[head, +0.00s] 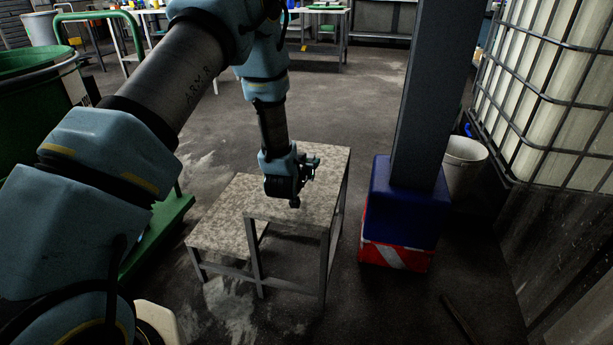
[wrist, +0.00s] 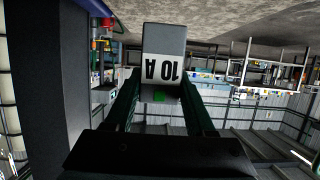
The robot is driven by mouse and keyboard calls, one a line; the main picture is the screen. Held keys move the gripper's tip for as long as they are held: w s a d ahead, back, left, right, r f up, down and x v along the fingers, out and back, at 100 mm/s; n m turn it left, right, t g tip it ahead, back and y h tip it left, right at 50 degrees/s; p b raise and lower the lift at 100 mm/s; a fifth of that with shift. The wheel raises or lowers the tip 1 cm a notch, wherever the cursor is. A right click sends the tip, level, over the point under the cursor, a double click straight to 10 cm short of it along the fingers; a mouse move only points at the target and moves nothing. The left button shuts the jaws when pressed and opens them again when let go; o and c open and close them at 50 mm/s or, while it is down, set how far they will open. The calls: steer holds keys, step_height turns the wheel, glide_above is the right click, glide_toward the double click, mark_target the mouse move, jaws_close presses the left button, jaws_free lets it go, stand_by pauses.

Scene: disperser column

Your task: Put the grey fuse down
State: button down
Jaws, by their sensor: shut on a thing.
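The grey fuse (wrist: 163,45) is a small block with a white label reading "10 A", upside down in the wrist view. My gripper (wrist: 160,98) is shut on it, with one dark finger along each side. In the head view my gripper (head: 308,172) is over the upper level of a two-level stand (head: 318,213) with speckled tops and grey metal legs. I cannot tell the gap between the gripper and the top. The fuse is too small and dark to make out clearly in the head view.
A dark column (head: 428,90) with a blue pad (head: 405,205) and red-white base stands right of the stand. A white bucket (head: 464,158) and a caged tank (head: 560,75) are further right. A green drum (head: 38,90) is at the left. Bare floor lies behind the stand.

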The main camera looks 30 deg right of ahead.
steer(key=shift+f, duration=2.4)
steer(key=shift+f+b, duration=0.1)
steer(key=shift+b, duration=0.25)
steer(key=shift+c, duration=1.3)
jaws_free()
